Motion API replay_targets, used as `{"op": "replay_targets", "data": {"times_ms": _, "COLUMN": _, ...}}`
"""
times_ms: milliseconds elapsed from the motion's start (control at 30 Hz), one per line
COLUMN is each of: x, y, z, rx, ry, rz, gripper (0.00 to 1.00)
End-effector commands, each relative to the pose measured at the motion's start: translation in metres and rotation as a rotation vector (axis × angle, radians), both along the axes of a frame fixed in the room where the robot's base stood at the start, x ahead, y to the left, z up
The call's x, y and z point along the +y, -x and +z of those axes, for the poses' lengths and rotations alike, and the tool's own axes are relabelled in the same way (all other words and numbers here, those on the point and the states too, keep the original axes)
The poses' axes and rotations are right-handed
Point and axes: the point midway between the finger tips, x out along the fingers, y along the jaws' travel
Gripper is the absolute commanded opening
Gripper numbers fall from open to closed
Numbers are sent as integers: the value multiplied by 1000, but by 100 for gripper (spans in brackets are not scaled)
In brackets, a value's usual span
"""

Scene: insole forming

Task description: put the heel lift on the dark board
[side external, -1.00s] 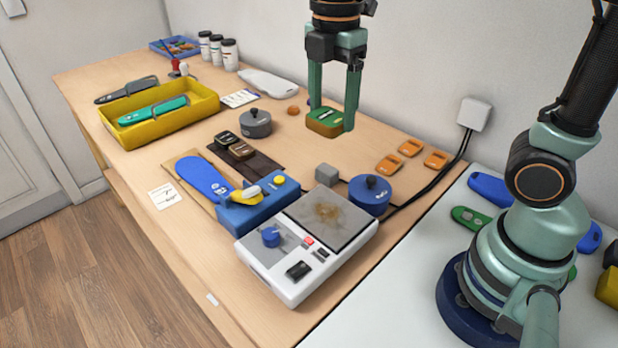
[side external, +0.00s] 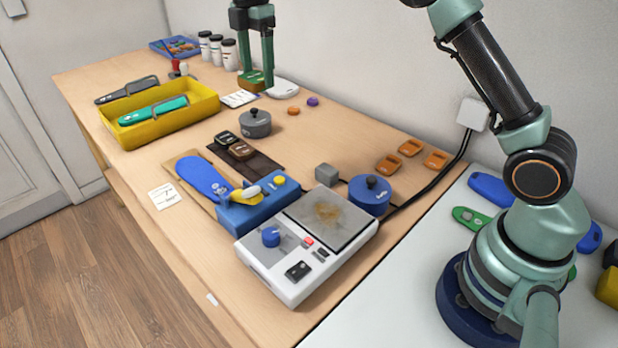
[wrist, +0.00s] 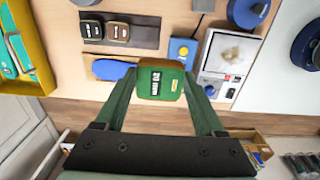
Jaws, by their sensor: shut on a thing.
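My gripper (side external: 256,80) is shut on a green and orange heel lift (side external: 247,83). The board's other end is bare.
A grey lidded pot (side external: 256,125) stands just behind the board. A blue insole (side external: 202,178) and a blue block (side external: 257,205) are in front. A yellow tray (side external: 170,119) is to the left. Orange pieces (side external: 388,164) and a hot plate (side external: 329,219) lie to the right.

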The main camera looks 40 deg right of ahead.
Motion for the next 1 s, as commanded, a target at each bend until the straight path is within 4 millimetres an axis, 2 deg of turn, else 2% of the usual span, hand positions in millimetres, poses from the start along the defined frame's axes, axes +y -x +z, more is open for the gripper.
{"op": "replay_targets", "data": {"times_ms": 100, "x": -6, "y": -18, "z": -14, "rx": 2, "ry": 0, "rz": -3, "gripper": 19}}
{"op": "replay_targets", "data": {"times_ms": 300, "x": -13, "y": -35, "z": -28, "rx": -1, "ry": 0, "rz": -5, "gripper": 19}}
{"op": "replay_targets", "data": {"times_ms": 533, "x": -17, "y": -41, "z": -39, "rx": -1, "ry": 0, "rz": -5, "gripper": 19}}
{"op": "replay_targets", "data": {"times_ms": 667, "x": -17, "y": -41, "z": -54, "rx": 2, "ry": 0, "rz": -5, "gripper": 19}}
{"op": "replay_targets", "data": {"times_ms": 733, "x": -17, "y": -40, "z": -65, "rx": 1, "ry": 0, "rz": -5, "gripper": 19}}
{"op": "replay_targets", "data": {"times_ms": 1000, "x": -16, "y": -40, "z": -133, "rx": 3, "ry": 0, "rz": -5, "gripper": 19}}
